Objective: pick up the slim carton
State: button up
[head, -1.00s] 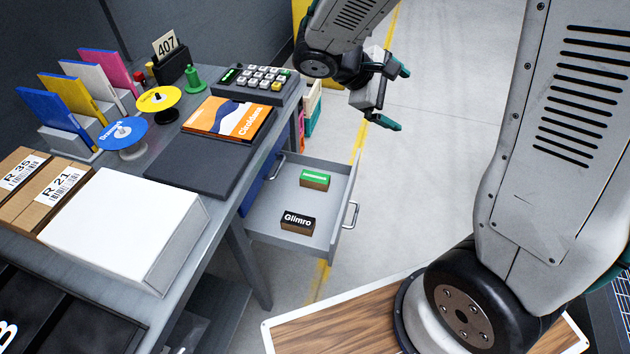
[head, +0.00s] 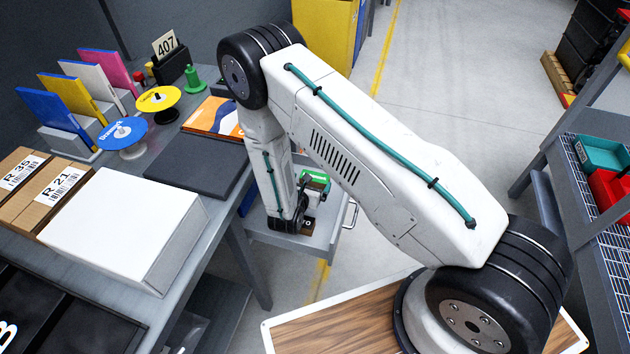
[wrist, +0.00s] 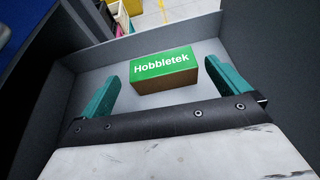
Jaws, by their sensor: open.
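A small brown carton with a green top lettered "Hobbletek" (wrist: 163,68) lies in the open grey drawer (wrist: 88,68). In the head view its green top (head: 316,176) shows beside my wrist, and the drawer (head: 325,235) is partly covered by my arm. My gripper (wrist: 175,78) reaches down into the drawer, open and empty. Its teal fingers point toward the green-topped carton, one to each side in the picture, with the carton a little beyond. A second, black-topped carton is mostly hidden behind my gripper in the head view.
The drawer walls stand close around my gripper. On the desk are a large white box (head: 120,228), a dark mat (head: 200,158), an orange box (head: 213,117), disc stands and upright folders. A shelf with bins (head: 603,155) stands at right.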

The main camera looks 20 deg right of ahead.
aim_at(316, 175)
jog(key=shift+s+a+f, duration=0.1)
jog(key=shift+a+f, duration=0.05)
jog(key=shift+f, duration=0.35)
jog(key=shift+f+y, duration=0.25)
jog(key=shift+y, duration=0.05)
jog(key=x, duration=0.7)
jog(key=shift+w+d+r, duration=0.25)
jog(key=shift+d+r, duration=0.05)
jog(key=shift+d, duration=0.05)
jog(key=c, duration=0.7)
